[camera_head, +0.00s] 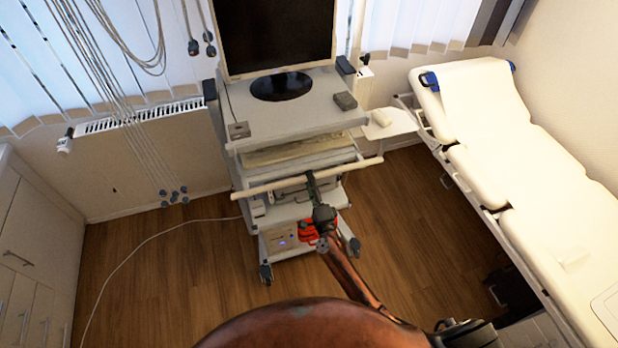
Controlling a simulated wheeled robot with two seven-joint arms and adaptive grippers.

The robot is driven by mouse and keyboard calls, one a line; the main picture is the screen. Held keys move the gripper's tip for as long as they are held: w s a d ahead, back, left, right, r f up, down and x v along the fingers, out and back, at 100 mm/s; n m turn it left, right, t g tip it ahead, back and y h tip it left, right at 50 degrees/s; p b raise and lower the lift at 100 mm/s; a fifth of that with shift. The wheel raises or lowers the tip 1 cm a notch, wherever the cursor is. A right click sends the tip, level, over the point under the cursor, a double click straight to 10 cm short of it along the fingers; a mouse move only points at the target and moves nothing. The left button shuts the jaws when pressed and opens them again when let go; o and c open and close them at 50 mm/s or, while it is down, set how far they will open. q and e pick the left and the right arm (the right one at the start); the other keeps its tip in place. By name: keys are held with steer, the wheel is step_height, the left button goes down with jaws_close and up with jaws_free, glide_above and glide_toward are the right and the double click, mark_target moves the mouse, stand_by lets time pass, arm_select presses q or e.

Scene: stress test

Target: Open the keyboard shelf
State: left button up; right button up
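The keyboard shelf (290,154) is on the grey medical cart (285,118), just below its top surface. A long pale handlebar (265,189) crosses the cart's front. My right arm comes up from the bottom of the picture. My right gripper (311,178) is dark and small here, and it overlaps the handlebar near its middle. I cannot tell whether it touches the bar or whether its fingers are open or shut. My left gripper is out of view.
A monitor (276,35) stands on the cart. A white examination bed (515,165) is on the right. White cabinets (32,245) are on the left, with cables (125,105) hanging nearby. A cable crosses the wooden floor (165,265), which is mostly clear left of the cart.

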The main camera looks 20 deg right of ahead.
steer(key=shift+w+r, duration=0.1)
steer(key=shift+w, duration=0.6)
steer(key=shift+c, duration=0.6)
jaws_close()
